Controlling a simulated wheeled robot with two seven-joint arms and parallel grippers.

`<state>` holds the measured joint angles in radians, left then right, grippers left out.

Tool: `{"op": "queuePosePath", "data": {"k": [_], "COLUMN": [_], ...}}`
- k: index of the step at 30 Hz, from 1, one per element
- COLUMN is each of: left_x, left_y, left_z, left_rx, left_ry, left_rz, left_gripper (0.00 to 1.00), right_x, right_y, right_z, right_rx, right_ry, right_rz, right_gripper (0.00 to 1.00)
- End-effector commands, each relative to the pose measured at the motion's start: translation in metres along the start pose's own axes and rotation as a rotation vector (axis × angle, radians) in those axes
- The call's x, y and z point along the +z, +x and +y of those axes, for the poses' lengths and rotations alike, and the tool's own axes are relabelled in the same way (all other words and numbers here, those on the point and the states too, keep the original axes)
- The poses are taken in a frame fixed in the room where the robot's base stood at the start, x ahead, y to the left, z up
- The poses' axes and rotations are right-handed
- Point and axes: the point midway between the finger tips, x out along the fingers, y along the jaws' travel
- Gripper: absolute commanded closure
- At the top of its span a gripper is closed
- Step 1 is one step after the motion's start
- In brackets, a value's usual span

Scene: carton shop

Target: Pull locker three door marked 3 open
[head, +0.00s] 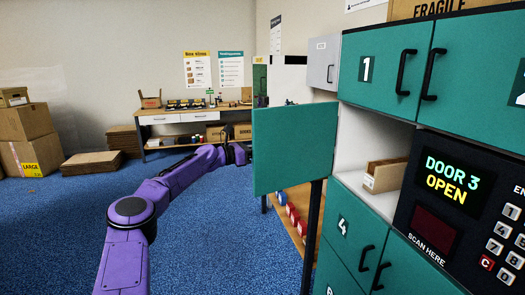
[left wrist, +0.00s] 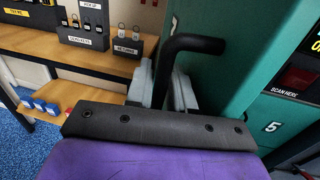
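The teal locker three door (head: 292,148) stands swung wide open in the head view, its bare inner face showing. Its number is hidden from me. Its black handle (left wrist: 195,44) shows in the left wrist view on the door's other face. My left gripper (left wrist: 163,88) has its grey fingers on either side of the handle's bar, close against it. In the head view my left gripper (head: 240,153) is at the door's far left edge, partly hidden. The open compartment (head: 351,148) holds a small cardboard box (head: 384,176). My right gripper is out of view.
A dark panel with a screen (head: 452,178) reading "DOOR 3 OPEN" and a keypad is at right. Closed doors 1 (head: 383,68) and 4 (head: 352,232) adjoin the opening. A workbench (head: 190,117) stands behind. Blue floor (head: 215,240) is free in front.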

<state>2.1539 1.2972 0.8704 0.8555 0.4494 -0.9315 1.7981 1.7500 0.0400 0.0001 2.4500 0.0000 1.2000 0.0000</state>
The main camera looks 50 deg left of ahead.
Motion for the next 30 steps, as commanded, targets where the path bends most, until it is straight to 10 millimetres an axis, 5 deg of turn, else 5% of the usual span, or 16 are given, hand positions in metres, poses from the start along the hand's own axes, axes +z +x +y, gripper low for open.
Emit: {"op": "queuePosePath", "data": {"k": [10,22,30], "left_x": [0.001,0.003,0.000], "left_y": [-0.006,-0.087,-0.103], "left_z": [0.001,0.000,-0.001], "left_rx": [0.001,-0.001,-0.003], "left_ry": [0.000,-0.002,0.001], "left_rz": [-0.002,-0.006,0.001], "left_gripper": [0.77,0.77,0.77], "right_x": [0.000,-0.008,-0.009], "right_y": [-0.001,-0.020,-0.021], "right_z": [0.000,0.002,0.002], "right_rx": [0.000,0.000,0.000], "right_ry": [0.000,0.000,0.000], "right_rz": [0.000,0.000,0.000], "right_gripper": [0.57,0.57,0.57]}}
